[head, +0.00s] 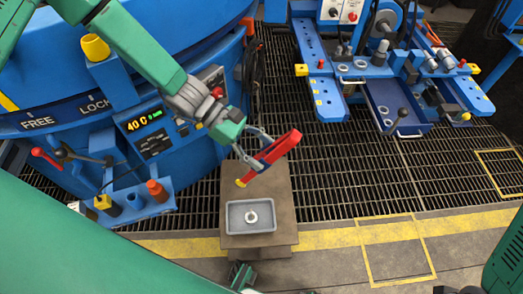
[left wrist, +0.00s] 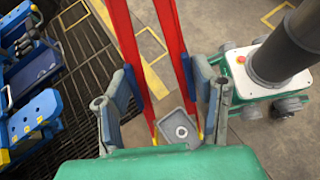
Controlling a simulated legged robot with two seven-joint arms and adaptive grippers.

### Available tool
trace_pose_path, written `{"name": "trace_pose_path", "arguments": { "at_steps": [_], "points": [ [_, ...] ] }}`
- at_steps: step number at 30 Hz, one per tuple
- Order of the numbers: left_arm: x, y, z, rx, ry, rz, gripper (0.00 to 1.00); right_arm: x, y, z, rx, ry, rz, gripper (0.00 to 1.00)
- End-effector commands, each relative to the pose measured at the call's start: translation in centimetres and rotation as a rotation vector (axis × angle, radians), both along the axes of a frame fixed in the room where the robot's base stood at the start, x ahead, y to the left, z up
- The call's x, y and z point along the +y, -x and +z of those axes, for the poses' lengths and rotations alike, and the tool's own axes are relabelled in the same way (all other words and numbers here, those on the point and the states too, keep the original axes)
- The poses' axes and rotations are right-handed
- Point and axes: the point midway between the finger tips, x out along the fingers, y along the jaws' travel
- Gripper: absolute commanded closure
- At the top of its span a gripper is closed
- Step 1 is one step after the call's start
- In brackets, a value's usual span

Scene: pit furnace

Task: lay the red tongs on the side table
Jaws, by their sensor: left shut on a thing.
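The red tongs (head: 278,152) are in my left gripper (head: 262,152), which is shut on them. In the head view they slant from upper right down to a yellow tip at lower left, over the back part of the brown side table (head: 278,188). They appear to be held above the top; the height of the gap is hard to tell. In the left wrist view two long red arms of the tongs (left wrist: 122,45) run between the fingers of my left gripper (left wrist: 162,105), with yellow ends near the bottom.
A grey tray (head: 230,218) with a pale ring (head: 252,217) takes up the table's front part. The blue furnace (head: 90,140) stands close at left, with a small tool holder (head: 140,210). A blue workbench (head: 380,70) is at the back right. Grating (head: 350,170) lies between.

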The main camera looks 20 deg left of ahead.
Motion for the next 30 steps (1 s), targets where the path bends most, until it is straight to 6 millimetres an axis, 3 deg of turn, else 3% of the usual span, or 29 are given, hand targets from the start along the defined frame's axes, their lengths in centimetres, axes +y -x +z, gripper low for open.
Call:
{"name": "trace_pose_path", "arguments": {
  "at_steps": [1, 18, 30],
  "points": [
    [0.0, 0.0, 1.2, -0.001, 0.001, 0.000, 0.55, 0.0, 0.0, 1.0, 0.000, 0.000, 0.000, 0.00],
    [0.0, 0.0, 7.8, -0.001, 0.001, 0.000, 0.55, 0.0, 0.0, 6.4, 0.000, 0.000, 0.000, 0.00],
    [0.0, 0.0, 8.2, -0.001, 0.001, -0.001, 0.55, 0.0, 0.0, 6.7, 0.000, 0.000, 0.000, 0.00]
  ]
}}
